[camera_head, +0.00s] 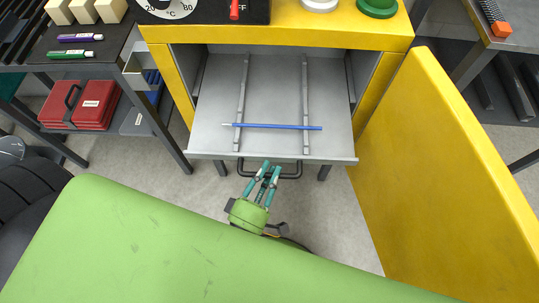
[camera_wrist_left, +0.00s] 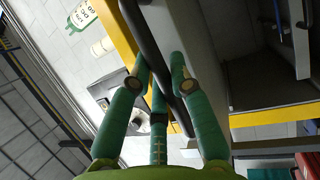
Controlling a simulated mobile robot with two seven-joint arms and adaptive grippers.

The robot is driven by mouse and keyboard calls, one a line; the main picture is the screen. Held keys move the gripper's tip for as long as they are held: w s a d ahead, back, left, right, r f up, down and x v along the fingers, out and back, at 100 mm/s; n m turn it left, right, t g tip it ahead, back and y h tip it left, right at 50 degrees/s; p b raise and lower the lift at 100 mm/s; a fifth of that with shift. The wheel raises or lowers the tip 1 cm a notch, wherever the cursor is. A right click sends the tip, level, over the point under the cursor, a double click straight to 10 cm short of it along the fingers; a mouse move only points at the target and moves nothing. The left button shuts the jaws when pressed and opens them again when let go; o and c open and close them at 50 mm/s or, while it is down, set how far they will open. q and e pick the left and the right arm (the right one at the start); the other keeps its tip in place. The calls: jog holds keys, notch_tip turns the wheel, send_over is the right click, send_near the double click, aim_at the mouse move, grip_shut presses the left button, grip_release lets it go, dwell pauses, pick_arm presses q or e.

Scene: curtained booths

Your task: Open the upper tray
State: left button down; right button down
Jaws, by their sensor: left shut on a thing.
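The upper tray (camera_head: 215,112) is a grey metal drawer in the yellow cabinet (camera_head: 290,27). It is slid out toward me, with its inside showing. Its black bar handle (camera_head: 290,175) is on the front edge; in the left wrist view the bar (camera_wrist_left: 143,35) runs between my fingers. My left gripper (camera_head: 265,170) has green fingers and is shut on this handle, at the middle of the tray front. A thin blue rod (camera_head: 275,127) lies across two rails inside the tray. My right gripper is not in view.
The yellow cabinet door (camera_head: 440,170) stands open on the right. A side table on the left holds a purple marker (camera_head: 80,38) and a green marker (camera_head: 70,55), with a red case (camera_head: 95,104) below. Grey floor shows in front of the tray.

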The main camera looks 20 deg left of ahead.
pick_arm(q)
jog(key=shift+s+d, duration=0.15)
jog(key=shift+s, duration=0.15)
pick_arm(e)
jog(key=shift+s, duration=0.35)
pick_arm(q)
jog(key=c, duration=1.1)
grip_release()
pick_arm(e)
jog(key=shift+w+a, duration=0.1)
pick_arm(q)
jog(key=v, duration=1.2)
